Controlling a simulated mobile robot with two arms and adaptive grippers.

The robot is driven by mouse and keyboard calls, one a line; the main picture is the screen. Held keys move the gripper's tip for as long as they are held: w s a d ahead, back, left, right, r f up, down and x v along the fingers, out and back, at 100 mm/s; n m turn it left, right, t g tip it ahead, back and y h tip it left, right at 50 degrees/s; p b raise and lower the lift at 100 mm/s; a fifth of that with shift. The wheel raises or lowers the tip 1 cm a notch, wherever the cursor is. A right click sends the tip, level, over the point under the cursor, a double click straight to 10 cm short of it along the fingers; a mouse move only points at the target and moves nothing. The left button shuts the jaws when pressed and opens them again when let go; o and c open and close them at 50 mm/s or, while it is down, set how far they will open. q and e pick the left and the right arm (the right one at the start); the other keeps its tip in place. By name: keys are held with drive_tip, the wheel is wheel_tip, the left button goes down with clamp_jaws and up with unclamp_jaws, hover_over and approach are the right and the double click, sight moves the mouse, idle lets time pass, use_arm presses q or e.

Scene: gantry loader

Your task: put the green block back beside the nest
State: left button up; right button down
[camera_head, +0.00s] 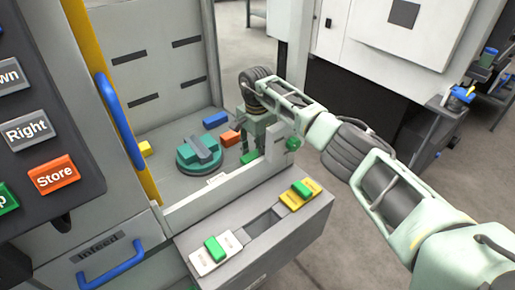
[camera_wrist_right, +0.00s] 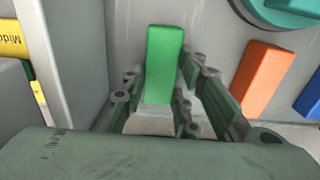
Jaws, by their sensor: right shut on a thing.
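The green block (camera_wrist_right: 165,62) is between the fingers of my right gripper (camera_wrist_right: 172,95), which is shut on it. In the head view the green block (camera_head: 249,157) shows just below my right gripper (camera_head: 253,140), low over or on the grey floor of the machine bay; I cannot tell whether it touches. The nest appears to be the round teal fixture (camera_head: 198,154) with a grey bar across it, left of the gripper. Its rim (camera_wrist_right: 270,15) shows at the upper right of the wrist view. My left gripper is not in view.
A low front wall (camera_head: 225,187) borders the bay.

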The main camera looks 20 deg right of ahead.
drive_tip(key=shift+w+d+f, duration=0.1)
drive_tip(key=shift+d+f, duration=0.05)
drive_tip(key=shift+f, duration=0.35)
drive_tip(key=c, duration=1.4)
unclamp_jaws()
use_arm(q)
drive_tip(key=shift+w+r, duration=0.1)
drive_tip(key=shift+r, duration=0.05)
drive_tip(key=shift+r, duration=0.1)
use_arm(e)
drive_tip(key=shift+r, duration=0.15)
drive_tip(key=shift+r, duration=0.2)
use_arm(q)
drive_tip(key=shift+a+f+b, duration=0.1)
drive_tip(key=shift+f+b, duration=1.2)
drive_tip(key=shift+b, duration=0.05)
use_arm(e)
drive_tip(key=shift+r, duration=5.85)
